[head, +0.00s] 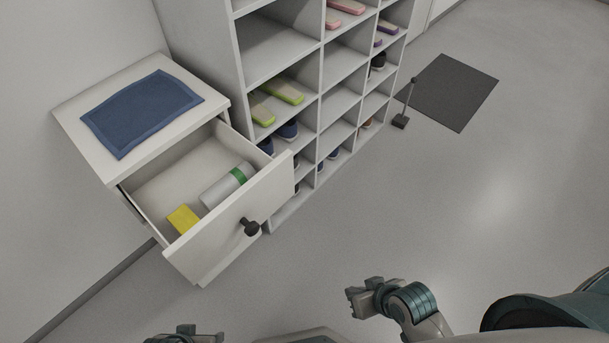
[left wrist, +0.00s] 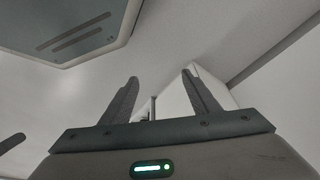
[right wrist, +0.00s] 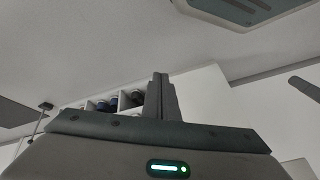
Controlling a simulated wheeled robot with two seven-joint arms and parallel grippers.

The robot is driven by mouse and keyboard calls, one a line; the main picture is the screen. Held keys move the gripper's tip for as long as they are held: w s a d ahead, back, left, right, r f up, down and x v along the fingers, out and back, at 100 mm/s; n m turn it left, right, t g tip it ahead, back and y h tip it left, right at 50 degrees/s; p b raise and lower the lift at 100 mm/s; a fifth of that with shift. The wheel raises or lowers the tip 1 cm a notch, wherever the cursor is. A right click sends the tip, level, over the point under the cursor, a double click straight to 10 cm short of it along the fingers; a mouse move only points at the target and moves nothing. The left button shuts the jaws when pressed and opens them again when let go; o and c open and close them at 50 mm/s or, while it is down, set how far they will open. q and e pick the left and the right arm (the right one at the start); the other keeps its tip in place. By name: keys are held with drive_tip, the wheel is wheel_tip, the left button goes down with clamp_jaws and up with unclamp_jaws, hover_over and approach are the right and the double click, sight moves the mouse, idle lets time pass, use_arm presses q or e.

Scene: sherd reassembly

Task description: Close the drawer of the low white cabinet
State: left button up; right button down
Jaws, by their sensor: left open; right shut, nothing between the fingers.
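The low white cabinet (head: 72,102) stands against the wall at the left of the head view. Inside lie a grey cylinder with a green band (head: 228,185) and a yellow block (head: 183,218). My right gripper (head: 352,298) is shut and empty, to the right of the drawer and apart from it. It also shows shut in the right wrist view (right wrist: 160,78). My left gripper (left wrist: 160,82) is open and empty; only its top shows at the bottom edge of the head view.
A blue mat (head: 140,110) lies on the cabinet top. A tall white shelf (head: 322,80) with shoes stands close beside the drawer's right side. A dark floor mat (head: 455,90) and a small post (head: 401,121) are farther right. The floor before the drawer is clear.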

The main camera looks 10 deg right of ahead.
sight(290, 174)
drive_tip(key=w+a+r+m+t+y+b, duration=0.1)
drive_tip(key=w+a+r+m+t+y, duration=0.2)
drive_tip(key=r, duration=0.5)
drive_tip(key=w+a+r+m+t+y+b, duration=0.25)
drive_tip(key=w+r+y, duration=0.2)
drive_tip(key=r, duration=0.35)
use_arm(q)
drive_tip(key=d+r, duration=0.1)
drive_tip(key=w+d+r+t, duration=0.1)
drive_tip(key=w+d+t+h, duration=0.1)
drive_tip(key=shift+d+r, duration=0.3)
drive_tip(key=shift+r, duration=0.1)
use_arm(e)
drive_tip(key=w+d+r+m+t, duration=0.2)
drive_tip(key=d+r+m+t, duration=0.2)
drive_tip(key=r+m, duration=0.2)
drive_tip(key=shift+d+r+m, duration=0.25)
drive_tip(key=shift+r+m, duration=0.05)
drive_tip(key=shift+m, duration=0.15)
use_arm(q)
drive_tip(key=shift+s, duration=0.1)
